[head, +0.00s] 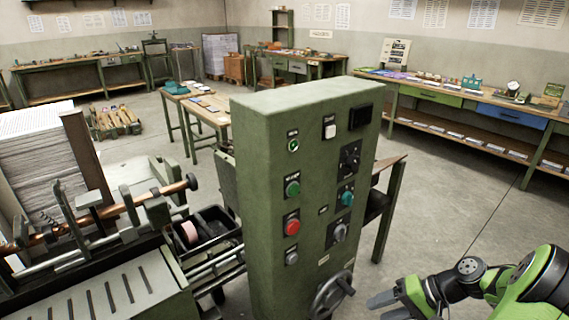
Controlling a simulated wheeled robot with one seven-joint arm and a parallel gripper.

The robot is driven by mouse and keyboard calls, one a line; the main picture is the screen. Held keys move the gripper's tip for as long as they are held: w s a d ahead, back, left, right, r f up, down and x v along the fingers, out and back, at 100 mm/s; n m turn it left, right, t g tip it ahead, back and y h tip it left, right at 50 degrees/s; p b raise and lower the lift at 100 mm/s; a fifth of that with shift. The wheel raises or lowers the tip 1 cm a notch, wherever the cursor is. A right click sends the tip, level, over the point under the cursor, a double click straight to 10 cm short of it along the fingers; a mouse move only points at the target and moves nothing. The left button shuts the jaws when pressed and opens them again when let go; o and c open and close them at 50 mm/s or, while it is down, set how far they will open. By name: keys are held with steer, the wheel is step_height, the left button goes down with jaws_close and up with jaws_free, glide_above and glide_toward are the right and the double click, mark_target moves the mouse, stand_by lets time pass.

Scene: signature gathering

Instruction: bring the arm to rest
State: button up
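My gripper (388,307) is at the bottom edge of the head view, right of the green control cabinet's handwheel (331,295). Its two grey fingers show apart, with a gap between them and nothing seen in it; the lower finger is cut off by the picture edge. My green and black arm (470,278) is bent and low at the bottom right. The gripper looks clear of the cabinet.
The tall green control cabinet (270,200) with buttons and knobs stands in front. Left of it is a machine with a copper-coloured roller (120,208) and a paper stack (45,150). Benches line the walls. The floor (450,200) to the right is open.

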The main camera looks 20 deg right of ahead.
steer(key=a+r+n+g+h+p, duration=0.35)
steer(key=a+r+h, duration=0.25)
steer(key=a+r, duration=0.9)
steer(key=s+a+r+n+t+h+p, duration=0.2)
steer(key=s+a+r+n+t+p, duration=0.1)
steer(key=s+a+r, duration=0.3)
steer(key=s+r+t, duration=0.1)
steer(key=s+r, duration=0.1)
steer(key=s, duration=0.2)
steer(key=shift+a+r, duration=0.3)
steer(key=shift+r, duration=0.1)
steer(key=shift+n, duration=0.25)
